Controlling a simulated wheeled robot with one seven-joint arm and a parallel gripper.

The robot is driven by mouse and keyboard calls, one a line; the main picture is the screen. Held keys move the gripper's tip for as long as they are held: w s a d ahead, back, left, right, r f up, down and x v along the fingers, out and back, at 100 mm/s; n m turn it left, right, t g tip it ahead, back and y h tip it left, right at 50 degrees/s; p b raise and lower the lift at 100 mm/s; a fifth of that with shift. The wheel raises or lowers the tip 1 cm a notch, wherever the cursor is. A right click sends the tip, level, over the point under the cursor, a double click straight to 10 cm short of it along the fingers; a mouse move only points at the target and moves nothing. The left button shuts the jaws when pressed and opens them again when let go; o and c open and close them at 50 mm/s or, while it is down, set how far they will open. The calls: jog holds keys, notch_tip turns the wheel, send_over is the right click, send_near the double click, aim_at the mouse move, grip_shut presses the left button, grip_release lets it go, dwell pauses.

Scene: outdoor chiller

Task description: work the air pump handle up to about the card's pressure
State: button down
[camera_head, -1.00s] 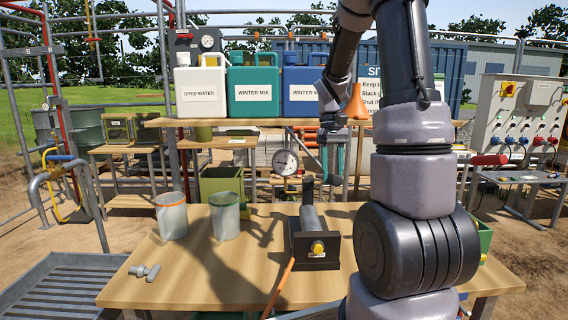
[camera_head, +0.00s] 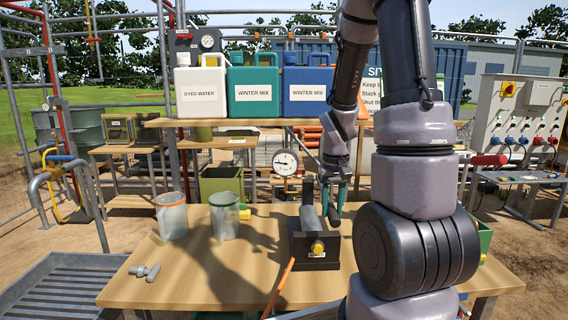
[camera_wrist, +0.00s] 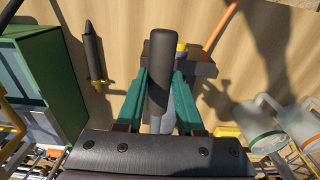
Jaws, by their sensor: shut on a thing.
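The air pump (camera_head: 314,251) stands on the wooden table, a dark block with a grey cylinder and a yellow knob. It also shows at the top of the wrist view (camera_wrist: 197,62). My gripper (camera_head: 336,192) is behind and right of the pump's cylinder, low over the table's far part. Its green fingers are shut on the black pump handle (camera_wrist: 159,75), which runs between them in the wrist view. The round white dial gauge (camera_head: 285,163) stands behind the pump; its figures are too small to read. I cannot make out the pressure card's writing.
Two clear jars, one orange-rimmed (camera_head: 172,216) and one green-rimmed (camera_head: 225,216), stand left of the pump. A grey fitting (camera_head: 145,271) lies at the table's front left. An orange rod (camera_head: 281,284) lies before the pump. Jugs (camera_head: 254,93) line the shelf behind.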

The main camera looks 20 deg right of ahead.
notch_tip(320, 180, down, 3)
jog(key=shift+f+t, duration=0.15)
jog(key=shift+t, duration=0.45)
jog(key=shift+w+f, duration=0.1)
jog(key=r+g, duration=0.1)
jog(key=r, duration=0.3)
jog(key=w+r+g, duration=0.1)
jog(key=r+g, duration=0.1)
jog(key=r, duration=0.2)
jog(key=r+g+y, duration=0.1)
jog(key=r+g, duration=0.1)
jog(key=r, duration=0.2)
jog(key=shift+w+d+r, duration=0.25)
jog(key=shift+w+r, duration=0.05)
jog(key=shift+w, duration=0.05)
jog(key=f+t, duration=0.1)
jog(key=f, duration=0.3)
jog(key=s+f+t, duration=0.1)
jog(key=f+t, duration=0.1)
jog(key=f, duration=0.2)
jog(key=s+f+t+h, duration=0.1)
jog(key=f, duration=0.3)
jog(key=shift+a+t, duration=0.25)
jog(key=shift+t, duration=0.15)
jog(key=shift+w+f, duration=0.2)
jog(key=shift+f, duration=0.1)
